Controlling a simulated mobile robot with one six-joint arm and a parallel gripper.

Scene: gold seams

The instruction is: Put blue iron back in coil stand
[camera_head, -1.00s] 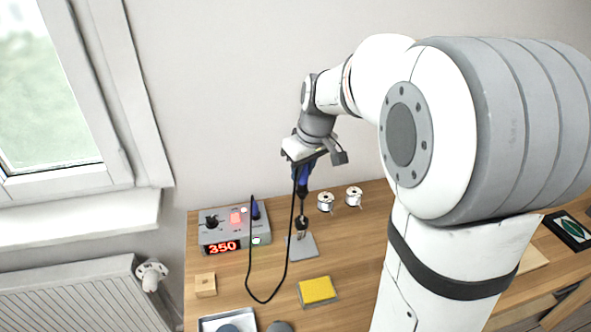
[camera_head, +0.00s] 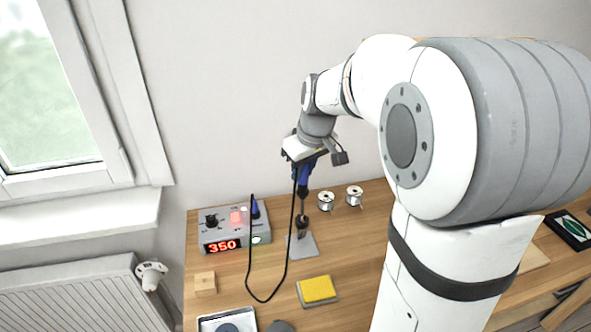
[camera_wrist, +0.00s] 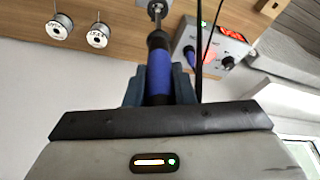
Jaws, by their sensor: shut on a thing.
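The blue iron (camera_head: 303,188) hangs tip down from my gripper (camera_head: 305,160), which is shut on its blue handle. In the wrist view the handle (camera_wrist: 159,75) lies between the jaws (camera_wrist: 159,88), with the black collar and metal shaft beyond. The coil stand (camera_head: 303,246) has a grey base plate on the table directly below the iron. The iron's lower end lines up with the dark coil above the plate. I cannot tell how far the tip is inside the coil. A black cable loops from the iron towards the station.
The grey station (camera_head: 223,232) reading 350 stands left of the stand, with a blue upright piece on it. Two wire spools (camera_head: 326,201) are behind right. A yellow sponge (camera_head: 318,290), wooden block (camera_head: 205,283) and tray (camera_head: 228,321) are in front. The wall is behind.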

